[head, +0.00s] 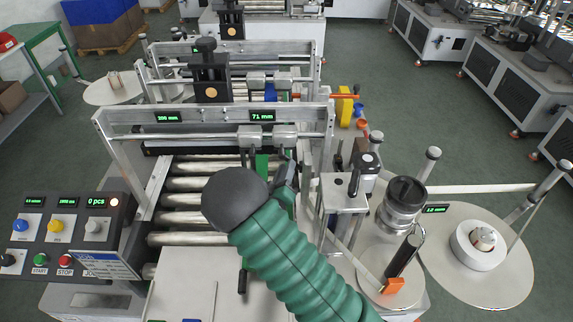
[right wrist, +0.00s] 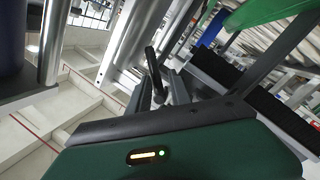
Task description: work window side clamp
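My right arm, in a green ribbed sleeve, comes in from the bottom of the head view and ends in a dark round wrist. My right gripper (head: 285,178) is partly hidden beyond the wrist, by the right side of the roller bed. In the right wrist view, my right gripper (right wrist: 156,92) shows two short grey fingers standing apart. A black lever handle (right wrist: 152,68), likely the side clamp's, stands between or just beyond them; I cannot tell whether they touch it. The clamp's body is not clear in the head view. My left gripper is not in view.
A metal crossbar (head: 215,115) with small displays spans the rollers (head: 190,200). A control panel (head: 65,230) stands at the left. A label reel (head: 475,255) and a black-capped post (head: 400,205) stand at the right. In the wrist view, metal columns stand close at the left.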

